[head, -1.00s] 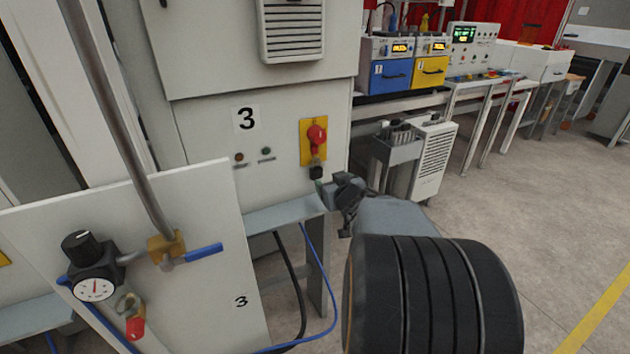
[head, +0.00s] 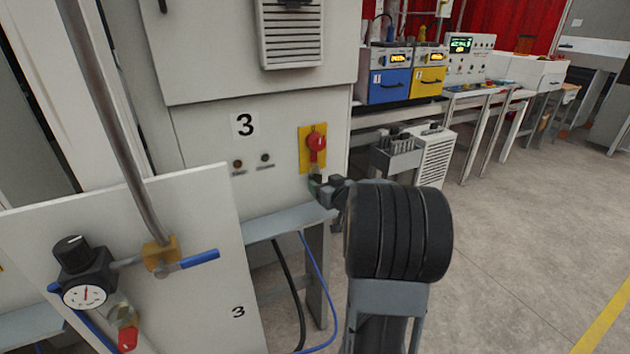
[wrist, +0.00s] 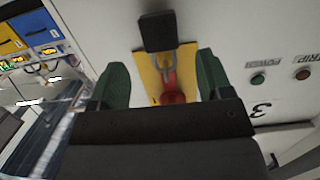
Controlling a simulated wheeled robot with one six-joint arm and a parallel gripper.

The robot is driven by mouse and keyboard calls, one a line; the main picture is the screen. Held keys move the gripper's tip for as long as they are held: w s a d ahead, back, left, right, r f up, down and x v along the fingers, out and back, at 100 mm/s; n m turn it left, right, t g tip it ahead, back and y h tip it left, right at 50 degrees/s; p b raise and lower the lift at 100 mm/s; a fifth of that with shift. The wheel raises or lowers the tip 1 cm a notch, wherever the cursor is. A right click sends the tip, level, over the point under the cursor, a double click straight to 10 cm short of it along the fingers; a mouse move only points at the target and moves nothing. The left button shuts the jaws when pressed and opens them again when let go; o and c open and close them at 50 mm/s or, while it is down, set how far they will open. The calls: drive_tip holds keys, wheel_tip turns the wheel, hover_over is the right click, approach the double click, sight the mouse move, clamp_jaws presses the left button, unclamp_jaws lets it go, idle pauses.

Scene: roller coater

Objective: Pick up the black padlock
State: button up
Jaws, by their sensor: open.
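The black padlock (wrist: 157,31) hangs by its grey shackle from the red switch handle (head: 316,146) on the yellow plate (head: 305,150) of cabinet 3. In the wrist view it shows beyond and between the two green fingers of my gripper (wrist: 160,84). The fingers are apart, with nothing held between them. In the head view my gripper (head: 318,186) is just below the red handle, close to the cabinet face. There it covers the padlock's place, so the padlock cannot be made out.
A red padlock (head: 127,339) hangs at the regulator (head: 83,275) on the left panel. A blue-handled valve (head: 198,260) sits beside it. A grey ledge (head: 280,222) juts out below the cabinet. A grey bin (head: 394,160) stands to the right. Open floor lies further right.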

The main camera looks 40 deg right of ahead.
sight(317, 178)
drive_tip(key=shift+p+x, duration=0.3)
drive_tip(key=shift+x, duration=2.3)
drive_tip(key=shift+a, duration=0.1)
drive_tip(key=shift+c, duration=0.3)
drive_tip(key=c, duration=1)
drive_tip(key=shift+r, duration=0.1)
